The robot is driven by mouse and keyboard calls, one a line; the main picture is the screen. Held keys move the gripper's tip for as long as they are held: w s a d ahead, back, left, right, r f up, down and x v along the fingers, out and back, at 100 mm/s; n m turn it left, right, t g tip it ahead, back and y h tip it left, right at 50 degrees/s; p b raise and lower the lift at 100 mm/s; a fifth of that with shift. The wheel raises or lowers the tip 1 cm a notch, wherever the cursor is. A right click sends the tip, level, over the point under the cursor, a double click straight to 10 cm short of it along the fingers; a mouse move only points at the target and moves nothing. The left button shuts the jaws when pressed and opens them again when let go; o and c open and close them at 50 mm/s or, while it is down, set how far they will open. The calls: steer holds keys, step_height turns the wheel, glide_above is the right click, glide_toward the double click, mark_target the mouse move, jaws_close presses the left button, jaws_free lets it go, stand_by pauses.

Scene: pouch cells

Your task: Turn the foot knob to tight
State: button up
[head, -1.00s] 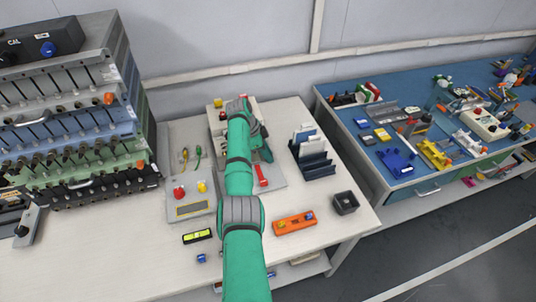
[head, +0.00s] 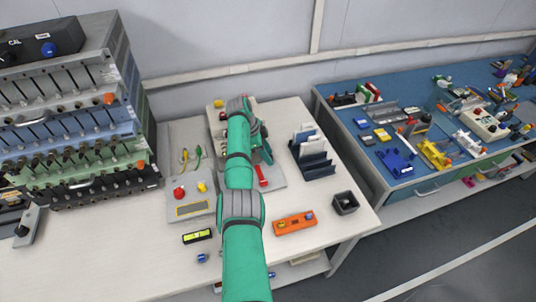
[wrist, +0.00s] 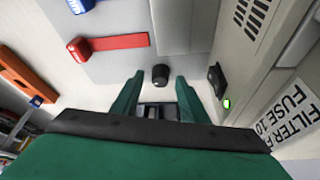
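In the wrist view a small black round knob (wrist: 160,74) stands near the base of a light grey machine (wrist: 185,25); I take it for the foot knob. My gripper (wrist: 160,85) is open, its two green fingers on either side and just short of the knob, with a gap between them. I cannot tell whether the fingers touch it. In the head view my green arm covers the gripper and the knob; part of the machine (head: 214,112) shows behind the arm.
A red lever (wrist: 120,42) and a blue part (wrist: 80,5) lie left of the knob. A dark switch with a green light (wrist: 222,85) is on the right. An orange level (head: 294,222) and a dark square cup (head: 345,203) stand on the table.

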steer(key=v, duration=1)
steer(key=shift+a+r, duration=0.25)
steer(key=shift+r, duration=0.1)
